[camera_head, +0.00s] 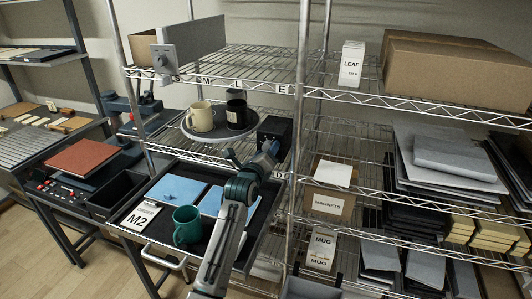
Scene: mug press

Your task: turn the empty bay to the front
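A round grey turntable (205,137) stands on the middle wire shelf. A cream mug (199,117) stands upright on its left part and a black mug (237,113) on its right part. The near part of the disc shows bare; the area behind the mugs is partly hidden. My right gripper is out of view.
A black tray (160,233) in front holds blue pads (178,190), a green mug (187,226) and an "M2" card (141,216). Letter labels line the shelf edge above. Shelf posts and boxes crowd the right; a red-topped press (82,158) stands left.

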